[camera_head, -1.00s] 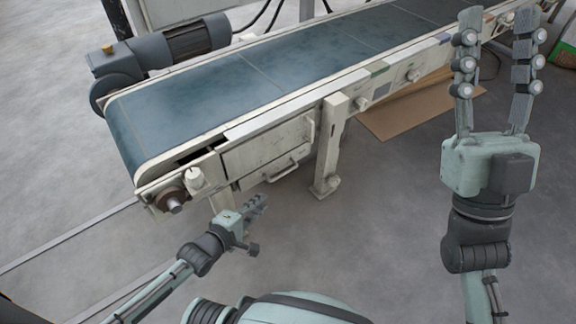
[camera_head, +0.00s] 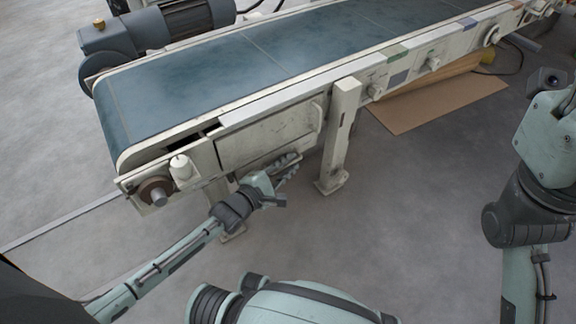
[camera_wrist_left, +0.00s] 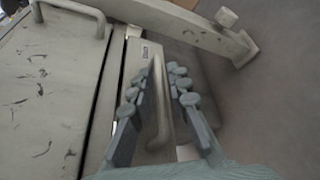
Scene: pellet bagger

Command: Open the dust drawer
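The dust drawer shows as a low pale front under the conveyor's near end, with a bar handle (camera_head: 287,169) largely covered by my left gripper in the head view. In the left wrist view the grey bar handle (camera_wrist_left: 160,112) stands between the two fingers. My left gripper (camera_head: 290,166) is open around the handle, one finger on each side (camera_wrist_left: 157,90). I see no clear finger contact with the bar. The drawer looks shut. My right arm is at the right edge of the head view; its fingers are out of frame.
A larger cover panel (camera_head: 268,136) with its own handle (camera_wrist_left: 98,22) is above the drawer. A conveyor leg (camera_head: 340,135) stands just right of my left gripper. A cardboard sheet (camera_head: 440,103) lies on the floor. The grey floor in front is clear.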

